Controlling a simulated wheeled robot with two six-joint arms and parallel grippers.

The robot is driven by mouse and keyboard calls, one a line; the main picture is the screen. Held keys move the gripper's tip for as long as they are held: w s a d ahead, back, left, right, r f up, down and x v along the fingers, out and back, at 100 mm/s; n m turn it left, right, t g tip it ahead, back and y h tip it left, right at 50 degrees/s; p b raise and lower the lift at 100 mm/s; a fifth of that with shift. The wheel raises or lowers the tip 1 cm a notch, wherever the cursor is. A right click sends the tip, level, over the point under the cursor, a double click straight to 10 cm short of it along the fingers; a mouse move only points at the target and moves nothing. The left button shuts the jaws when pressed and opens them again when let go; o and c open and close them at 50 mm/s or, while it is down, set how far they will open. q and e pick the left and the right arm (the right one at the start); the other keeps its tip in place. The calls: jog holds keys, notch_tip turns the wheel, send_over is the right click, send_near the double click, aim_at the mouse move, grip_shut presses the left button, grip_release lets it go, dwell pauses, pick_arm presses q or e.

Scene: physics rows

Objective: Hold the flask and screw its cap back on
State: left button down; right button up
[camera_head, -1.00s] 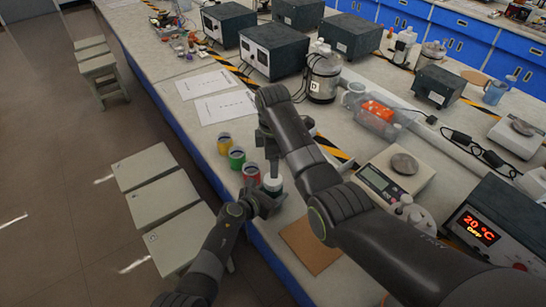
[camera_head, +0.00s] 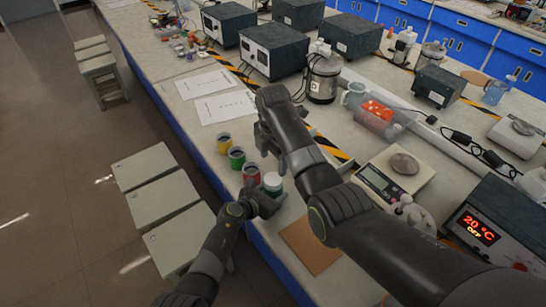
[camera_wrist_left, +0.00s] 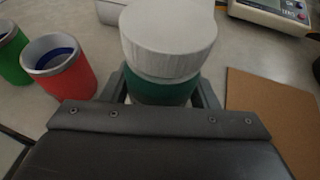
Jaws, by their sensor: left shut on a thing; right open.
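The flask (camera_head: 273,190) has a green band and stands at the table's front edge. It fills the middle of the left wrist view (camera_wrist_left: 160,88). Its white cap (camera_wrist_left: 168,35) sits on top of it; I cannot tell how far it is threaded. The cap also shows in the head view (camera_head: 272,181). My left gripper (camera_head: 268,197) is shut on the flask's body, with a finger on each side in the left wrist view. My right gripper (camera_head: 262,142) is open and empty, behind and above the cap, apart from it, partly hidden by its own arm.
Red (camera_head: 251,172), green (camera_head: 236,157) and yellow (camera_head: 224,143) cups stand in a row left of the flask. A brown mat (camera_head: 311,246) lies to its right, with a scale (camera_head: 380,183) beyond. White stools (camera_head: 180,238) stand below the table edge.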

aim_at(273, 179)
notch_tip(273, 179, down, 8)
jog(key=shift+r, duration=0.2)
dwell(0.3)
